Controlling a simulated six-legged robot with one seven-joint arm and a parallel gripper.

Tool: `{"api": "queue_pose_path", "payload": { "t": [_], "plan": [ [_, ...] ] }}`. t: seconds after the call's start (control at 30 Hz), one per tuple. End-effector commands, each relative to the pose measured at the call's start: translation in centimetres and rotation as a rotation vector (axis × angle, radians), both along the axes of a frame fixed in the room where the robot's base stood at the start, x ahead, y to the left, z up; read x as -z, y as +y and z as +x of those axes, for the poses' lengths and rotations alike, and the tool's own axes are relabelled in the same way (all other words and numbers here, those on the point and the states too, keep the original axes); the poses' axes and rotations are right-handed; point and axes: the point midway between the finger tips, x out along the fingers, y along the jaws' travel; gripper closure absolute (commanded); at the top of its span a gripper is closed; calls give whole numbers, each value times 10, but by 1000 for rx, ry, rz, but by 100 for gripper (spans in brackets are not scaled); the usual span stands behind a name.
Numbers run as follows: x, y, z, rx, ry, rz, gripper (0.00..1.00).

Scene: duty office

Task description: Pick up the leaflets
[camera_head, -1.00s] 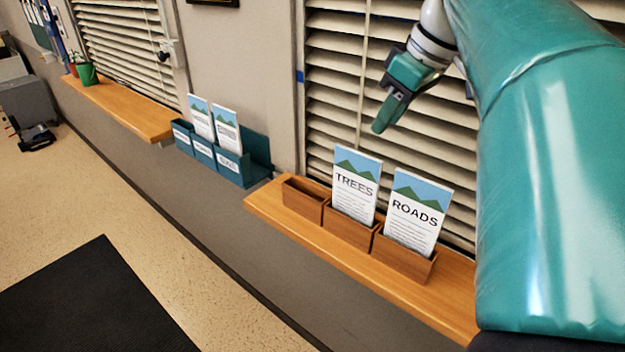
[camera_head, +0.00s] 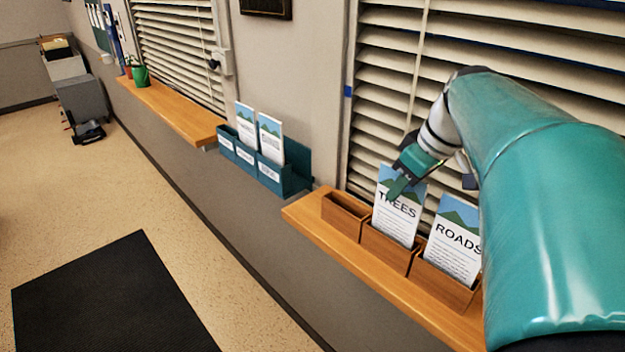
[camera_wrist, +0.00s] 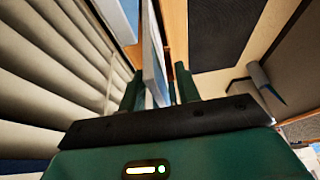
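The TREES leaflets (camera_head: 399,217) stand upright in the middle pocket of a wooden holder (camera_head: 387,250). The ROADS leaflets (camera_head: 452,250) stand in its right pocket, partly hidden by my arm. My gripper (camera_head: 396,188) is at the top of the TREES leaflets, with a finger in front of their face. In the wrist view, a leaflet stack (camera_wrist: 156,65) shows edge-on between the two fingers of my gripper (camera_wrist: 160,88). The fingers look spread, with a small gap on the right side. Whether the left finger touches the stack is unclear.
The holder's left pocket (camera_head: 344,212) is empty. It stands on a wooden sill (camera_head: 320,222) close to window blinds (camera_head: 385,110). A teal holder (camera_head: 283,178) with two more leaflet stacks hangs further left. A dark mat (camera_head: 110,300) lies on the open floor.

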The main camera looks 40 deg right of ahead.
Motion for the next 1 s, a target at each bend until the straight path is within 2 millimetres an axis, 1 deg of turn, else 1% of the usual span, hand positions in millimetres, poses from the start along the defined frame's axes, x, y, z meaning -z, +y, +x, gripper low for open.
{"api": "queue_pose_path", "payload": {
  "t": [0.1, 0.27, 0.37, 0.43, 0.47, 0.83, 0.93, 1.0],
  "plan": [
    [5, 0, 3, 0, 0, -1, 67],
    [5, 0, 4, 0, 0, -1, 67],
    [5, 0, 4, 0, 0, -1, 85],
    [5, 0, 4, 0, 0, -1, 99],
    [5, 0, 4, 0, 0, -1, 100],
    [3, 0, 3, 0, -1, -1, 100],
    [-5, 0, 4, 1, -1, -2, 100],
    [-15, 0, 4, 0, -3, -3, 100]
  ]
}}
